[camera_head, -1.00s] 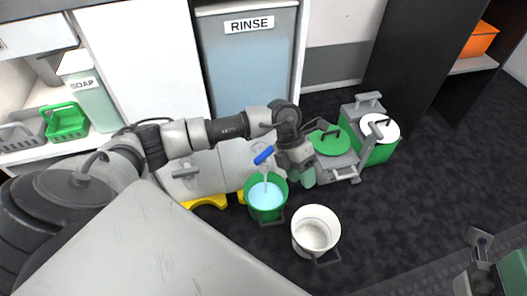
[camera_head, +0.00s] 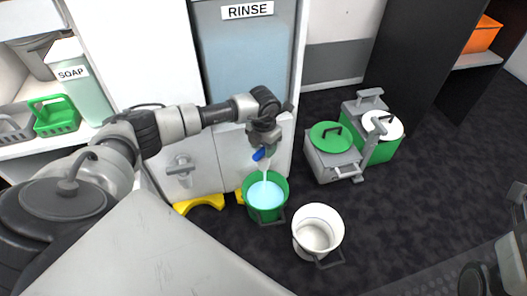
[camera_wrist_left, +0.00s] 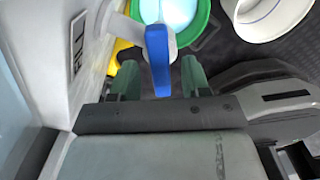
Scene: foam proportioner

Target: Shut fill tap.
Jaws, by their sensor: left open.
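The fill tap's blue lever (camera_head: 259,154) shows below my left gripper (camera_head: 263,138), in front of the RINSE tank. A stream of water (camera_head: 265,174) runs from the tap into a green bucket (camera_head: 250,203) with light blue water in it. In the left wrist view, the blue lever (camera_wrist_left: 157,62) stands between the two green fingers of my open left gripper (camera_wrist_left: 160,78), with a gap visible on each side. The tap's spout is partly hidden by my gripper. Part of my right arm shows at the lower right edge; its fingers cannot be made out.
A white bucket (camera_head: 334,219) stands on the floor right of the green one. Yellow feet (camera_head: 200,204) lie by the cabinet. The soap tank (camera_head: 88,100) and a green basket (camera_head: 56,118) are at left.

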